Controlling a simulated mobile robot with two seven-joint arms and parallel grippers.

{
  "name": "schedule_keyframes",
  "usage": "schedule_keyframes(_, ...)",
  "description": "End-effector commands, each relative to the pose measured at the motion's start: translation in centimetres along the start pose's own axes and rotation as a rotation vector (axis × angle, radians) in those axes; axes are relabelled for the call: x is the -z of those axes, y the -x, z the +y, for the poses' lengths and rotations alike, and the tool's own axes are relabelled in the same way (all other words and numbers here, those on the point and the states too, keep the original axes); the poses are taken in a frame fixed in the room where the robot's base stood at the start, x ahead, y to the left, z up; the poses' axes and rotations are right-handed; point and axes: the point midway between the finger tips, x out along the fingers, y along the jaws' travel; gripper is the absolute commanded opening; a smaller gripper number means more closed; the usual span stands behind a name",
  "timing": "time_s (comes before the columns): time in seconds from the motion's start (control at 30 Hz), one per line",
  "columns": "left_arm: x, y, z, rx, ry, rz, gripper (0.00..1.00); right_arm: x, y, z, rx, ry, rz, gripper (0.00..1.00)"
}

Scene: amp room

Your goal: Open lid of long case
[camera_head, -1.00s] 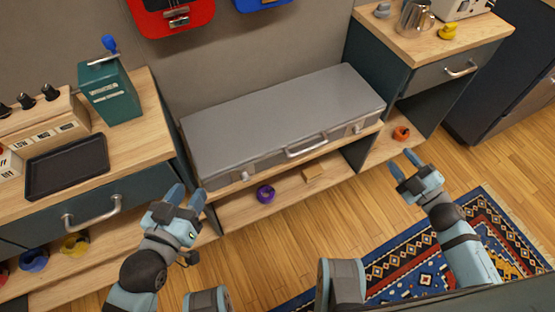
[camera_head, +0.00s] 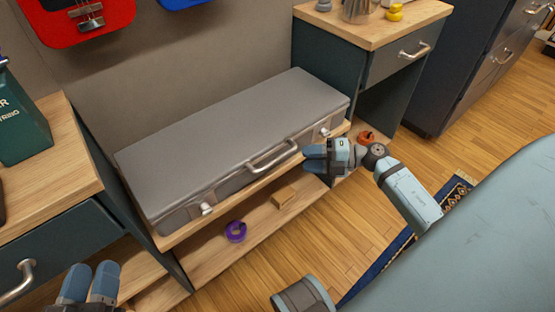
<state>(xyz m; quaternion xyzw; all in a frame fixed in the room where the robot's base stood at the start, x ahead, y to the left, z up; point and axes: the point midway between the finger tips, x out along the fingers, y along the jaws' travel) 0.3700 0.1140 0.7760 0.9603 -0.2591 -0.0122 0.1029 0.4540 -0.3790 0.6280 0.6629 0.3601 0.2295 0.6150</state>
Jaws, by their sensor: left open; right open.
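The long grey case (camera_head: 225,138) lies on the low wooden shelf between two cabinets, with its lid closed. Its handle (camera_head: 271,159) is on the front face, with a silver latch (camera_head: 206,209) on the left and another latch (camera_head: 325,132) on the right. My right gripper (camera_head: 308,158) is open and empty in front of the case, between the handle and the right latch; I cannot tell whether it touches the case. My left gripper (camera_head: 88,283) is open and empty at the bottom left, apart from the case and in front of the left cabinet.
The left cabinet (camera_head: 65,250) has a drawer handle and a green box (camera_head: 22,130) on top. The right cabinet (camera_head: 395,62) stands close to the case's right end. A purple ring (camera_head: 236,231) and wooden block (camera_head: 284,192) lie on the shelf below. The wall is behind.

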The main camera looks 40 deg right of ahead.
Motion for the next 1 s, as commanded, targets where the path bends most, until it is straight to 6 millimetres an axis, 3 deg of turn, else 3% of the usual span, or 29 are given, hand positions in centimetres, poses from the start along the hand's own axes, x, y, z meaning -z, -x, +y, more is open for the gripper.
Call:
schedule_keyframes(0.2, -2.2, 0.0, -0.3, -0.006, 0.002, -0.064, 0.43, -0.1, -4.8, -0.2, -0.004, 0.002, 0.0, 0.42)
schedule_keyframes(0.4, -3.3, 0.0, -0.5, -0.011, 0.002, -0.103, 0.43, 0.0, -7.4, -0.1, -0.002, 0.0, -0.001, 0.42)
schedule_keyframes(0.83, -3.6, 0.0, -0.5, -0.013, 0.003, -0.12, 0.43, 0.0, -8.3, 0.0, -0.001, 0.0, -0.002, 0.42)
schedule_keyframes(1.0, -3.6, 0.1, -0.5, -0.013, 0.003, -0.121, 0.43, 0.0, -8.3, 0.0, -0.001, 0.0, -0.002, 0.03)
